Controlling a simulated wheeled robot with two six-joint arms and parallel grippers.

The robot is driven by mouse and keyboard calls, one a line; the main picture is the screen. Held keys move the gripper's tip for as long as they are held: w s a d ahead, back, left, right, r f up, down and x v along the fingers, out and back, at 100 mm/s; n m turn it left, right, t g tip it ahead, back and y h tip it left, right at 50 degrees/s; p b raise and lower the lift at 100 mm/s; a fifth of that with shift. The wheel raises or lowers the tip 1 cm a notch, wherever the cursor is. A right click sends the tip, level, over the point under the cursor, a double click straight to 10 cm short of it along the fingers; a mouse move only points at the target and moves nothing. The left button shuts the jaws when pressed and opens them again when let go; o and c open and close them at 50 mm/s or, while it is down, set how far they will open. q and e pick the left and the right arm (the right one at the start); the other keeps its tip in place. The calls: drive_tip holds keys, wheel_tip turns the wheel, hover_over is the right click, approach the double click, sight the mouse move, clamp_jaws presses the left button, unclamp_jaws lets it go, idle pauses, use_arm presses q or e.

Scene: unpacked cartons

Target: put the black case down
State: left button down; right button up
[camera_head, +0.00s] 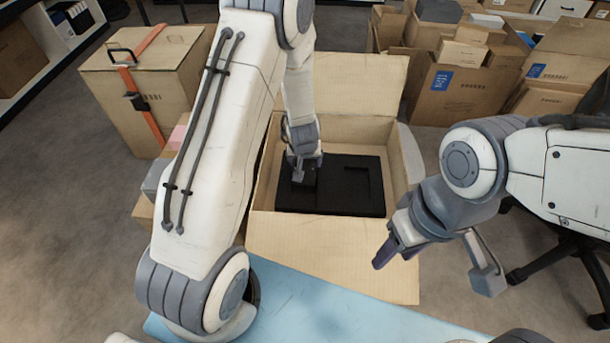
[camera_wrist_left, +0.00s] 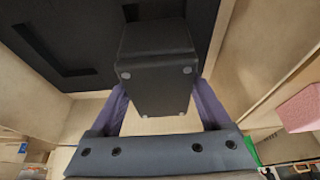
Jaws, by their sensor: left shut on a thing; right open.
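The black case (camera_wrist_left: 158,85) is a dark box with small round studs on its end. It sits between the purple fingers of my left gripper (camera_head: 303,168), which is shut on it. In the head view the case (camera_head: 304,180) is mostly hidden by the gripper, over the left part of a black insert (camera_head: 350,196) inside an open carton (camera_head: 330,240). I cannot tell whether the case touches the insert. My right gripper (camera_head: 436,266) is open and empty, outside the carton to its front right.
A light blue surface (camera_head: 290,310) lies in front of the carton. A closed carton with an orange strap (camera_head: 160,60) stands at the back left. Several cartons (camera_head: 455,90) are stacked at the back right. A chair base (camera_head: 560,262) is at the right. A pink box (camera_wrist_left: 300,105) shows in the wrist view.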

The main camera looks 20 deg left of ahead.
use_arm(q)
drive_tip(key=shift+f+b, duration=1.9)
drive_tip(key=shift+f, duration=0.5)
unclamp_jaws()
